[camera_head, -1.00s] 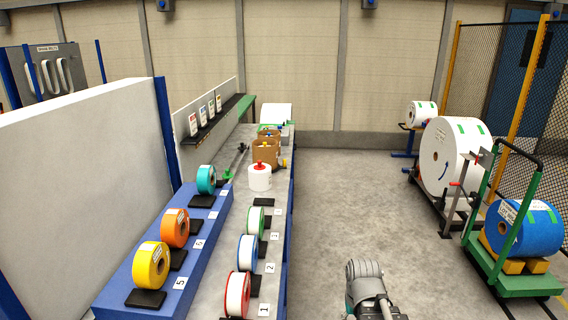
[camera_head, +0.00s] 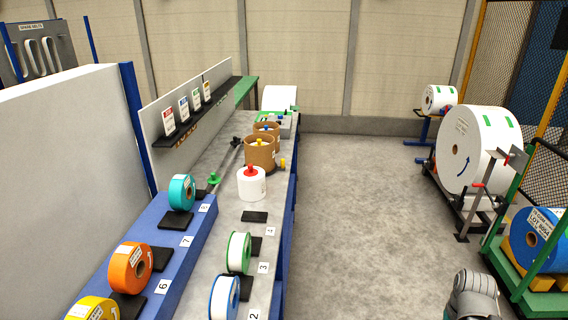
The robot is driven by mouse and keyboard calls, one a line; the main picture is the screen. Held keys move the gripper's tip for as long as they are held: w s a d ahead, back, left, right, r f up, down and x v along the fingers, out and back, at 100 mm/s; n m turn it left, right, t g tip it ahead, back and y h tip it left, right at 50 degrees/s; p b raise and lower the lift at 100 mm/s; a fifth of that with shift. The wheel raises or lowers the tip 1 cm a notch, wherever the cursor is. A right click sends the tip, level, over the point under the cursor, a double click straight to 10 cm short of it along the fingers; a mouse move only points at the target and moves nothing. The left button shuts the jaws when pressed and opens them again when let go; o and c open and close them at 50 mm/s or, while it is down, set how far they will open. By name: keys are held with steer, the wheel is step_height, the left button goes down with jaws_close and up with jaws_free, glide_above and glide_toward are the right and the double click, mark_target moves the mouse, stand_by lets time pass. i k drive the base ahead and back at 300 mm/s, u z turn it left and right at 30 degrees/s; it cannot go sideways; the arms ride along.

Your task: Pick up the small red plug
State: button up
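A small red plug (camera_head: 251,170) with a knob sits on top of a white roll (camera_head: 251,187) that stands upright on the grey bench (camera_head: 225,165). The red plug looks seated in the top centre of the roll; how deep cannot be seen. My gripper is not in view. Only a grey part of my arm shows at the bottom right, over the floor and well apart from the bench.
Behind the roll stand brown cores with yellow (camera_head: 259,142) and blue plugs. A green plug (camera_head: 214,178) stands to the left. Coloured reels line the near bench. The floor aisle (camera_head: 350,210) is clear. Large rolls (camera_head: 475,150) and a green cart (camera_head: 540,295) stand right.

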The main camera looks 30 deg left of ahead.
mark_target(250, 172)
steer(key=u, duration=0.05)
steer(key=i, duration=1.55)
steer(key=u, duration=0.8)
steer(key=i, duration=0.45)
steer(key=u, duration=0.45)
steer(key=k, duration=0.9)
steer(key=u, duration=0.2)
steer(key=i, duration=0.2)
steer(key=z, duration=0.1)
